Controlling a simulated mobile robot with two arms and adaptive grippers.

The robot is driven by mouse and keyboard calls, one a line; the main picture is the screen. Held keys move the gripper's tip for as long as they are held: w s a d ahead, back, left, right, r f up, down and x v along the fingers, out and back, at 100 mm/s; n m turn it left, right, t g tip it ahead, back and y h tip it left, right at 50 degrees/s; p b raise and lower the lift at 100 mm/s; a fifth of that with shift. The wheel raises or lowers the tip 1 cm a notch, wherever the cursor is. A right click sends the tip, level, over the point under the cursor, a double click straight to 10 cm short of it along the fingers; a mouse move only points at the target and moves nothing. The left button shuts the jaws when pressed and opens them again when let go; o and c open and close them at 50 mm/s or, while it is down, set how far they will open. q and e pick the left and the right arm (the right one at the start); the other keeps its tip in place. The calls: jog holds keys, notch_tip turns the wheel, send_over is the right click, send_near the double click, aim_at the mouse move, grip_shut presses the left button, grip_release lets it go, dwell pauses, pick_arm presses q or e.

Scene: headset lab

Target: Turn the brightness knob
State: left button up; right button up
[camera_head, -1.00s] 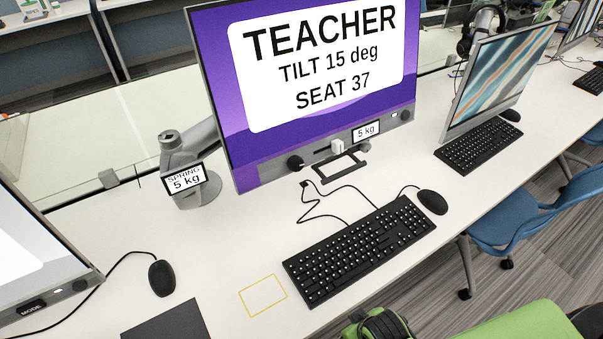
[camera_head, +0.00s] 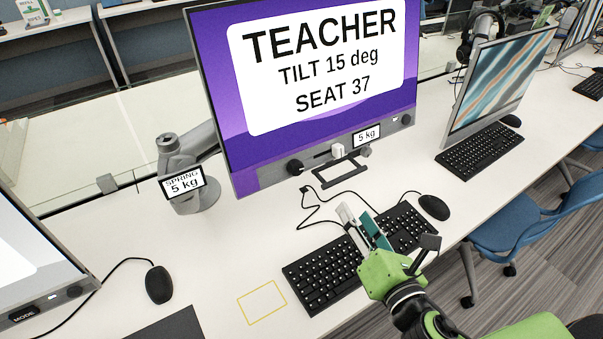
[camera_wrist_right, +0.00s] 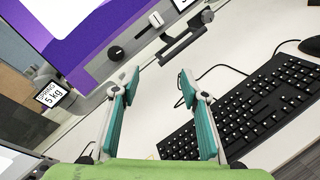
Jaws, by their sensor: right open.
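A round black knob (camera_head: 295,167) sits on the grey lower bezel of the centre monitor (camera_head: 310,90), at its left end. It also shows in the right wrist view (camera_wrist_right: 115,53). No brightness label is readable beside it. A white slider cap (camera_head: 338,151) and a smaller dark knob (camera_head: 365,151) are further right on the bezel. My right gripper (camera_head: 358,214), green with teal finger pads, is over the keyboard, in front of the monitor. In the wrist view it is open and empty (camera_wrist_right: 159,82), apart from the black knob. My left gripper is not in view.
A black handle bar (camera_head: 343,178) juts out below the bezel. A keyboard (camera_head: 320,270) and mouse (camera_head: 433,207) lie on the white desk with a loose cable. A monitor arm base labelled 5 kg (camera_head: 190,190) stands left.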

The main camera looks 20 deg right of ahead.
aim_at(298, 170)
jog(key=a+r+n+t+y, duration=0.1)
jog(key=a+r+n+y, duration=0.3)
jog(key=n, duration=0.4)
jog(key=p+x, duration=0.1)
jog(key=x, duration=0.3)
jog(key=p+x, duration=0.2)
jog(key=x, duration=0.1)
jog(key=a+p+x, duration=0.1)
jog(key=x, duration=0.3)
jog(key=shift+w+a+f, duration=0.15)
jog(key=shift+w+f, duration=0.05)
jog(key=shift+f, duration=0.1)
jog(key=shift+w+a+f+p, duration=0.15)
jog(key=shift+w+p, duration=0.2)
jog(key=shift+w, duration=0.4)
jog(key=c, duration=1.1)
